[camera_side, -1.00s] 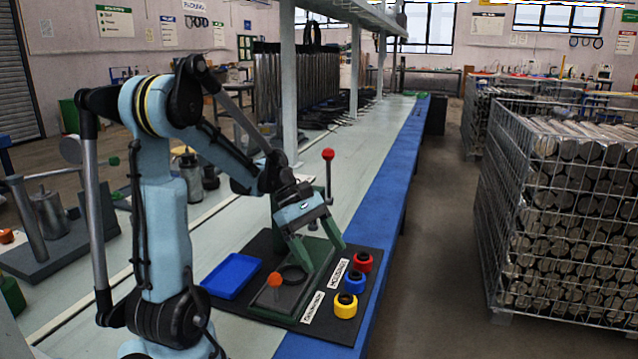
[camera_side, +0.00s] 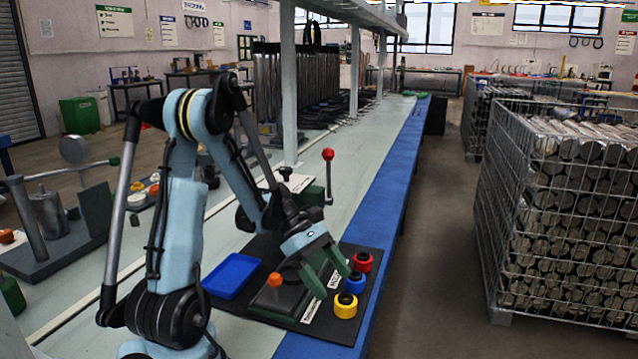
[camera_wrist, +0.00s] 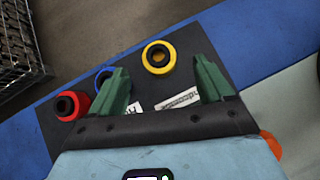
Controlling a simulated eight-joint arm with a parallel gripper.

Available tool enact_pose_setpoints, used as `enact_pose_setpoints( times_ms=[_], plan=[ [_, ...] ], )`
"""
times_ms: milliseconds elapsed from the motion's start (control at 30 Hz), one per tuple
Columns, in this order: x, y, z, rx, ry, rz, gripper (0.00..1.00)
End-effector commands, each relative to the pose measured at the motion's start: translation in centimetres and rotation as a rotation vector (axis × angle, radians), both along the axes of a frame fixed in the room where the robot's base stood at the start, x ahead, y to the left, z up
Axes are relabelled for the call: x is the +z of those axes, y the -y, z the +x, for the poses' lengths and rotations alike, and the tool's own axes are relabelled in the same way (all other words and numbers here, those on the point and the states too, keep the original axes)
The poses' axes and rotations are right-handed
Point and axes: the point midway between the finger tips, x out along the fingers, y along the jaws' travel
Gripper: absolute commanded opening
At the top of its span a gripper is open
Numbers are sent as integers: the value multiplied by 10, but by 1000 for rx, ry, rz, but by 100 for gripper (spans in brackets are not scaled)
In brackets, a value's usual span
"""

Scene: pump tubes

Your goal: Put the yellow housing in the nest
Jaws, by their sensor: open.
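The yellow housing (camera_side: 345,309) stands at the front right of the black mat, its dark bore facing up. In the wrist view, the yellow housing (camera_wrist: 158,70) appears between and just beyond my fingertips. My gripper (camera_side: 332,281) is open, tilted, with green fingers above the mat near the housings. Nothing is between the fingers in contact. It also shows in the wrist view (camera_wrist: 161,65). The dark green fixture plate (camera_side: 272,301) lies left of the housings; the round nest on it is hidden behind my gripper.
A blue housing (camera_side: 354,283) and a red housing (camera_side: 363,262) stand in a row behind the yellow one. A blue tray (camera_side: 232,275) lies left of the fixture. An orange knob (camera_side: 275,280) and a red-topped lever (camera_side: 328,155) stick up. White labels lie beside the housings.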

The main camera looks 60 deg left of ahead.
Motion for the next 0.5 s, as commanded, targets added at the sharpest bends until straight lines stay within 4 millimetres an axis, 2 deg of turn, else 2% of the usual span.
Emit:
enact_pose_setpoints(
  times_ms=[233,500],
  plan=[
    [-24,22,13,-3,1,2,80],
    [-32,28,16,-1,0,1,80]
  ],
)
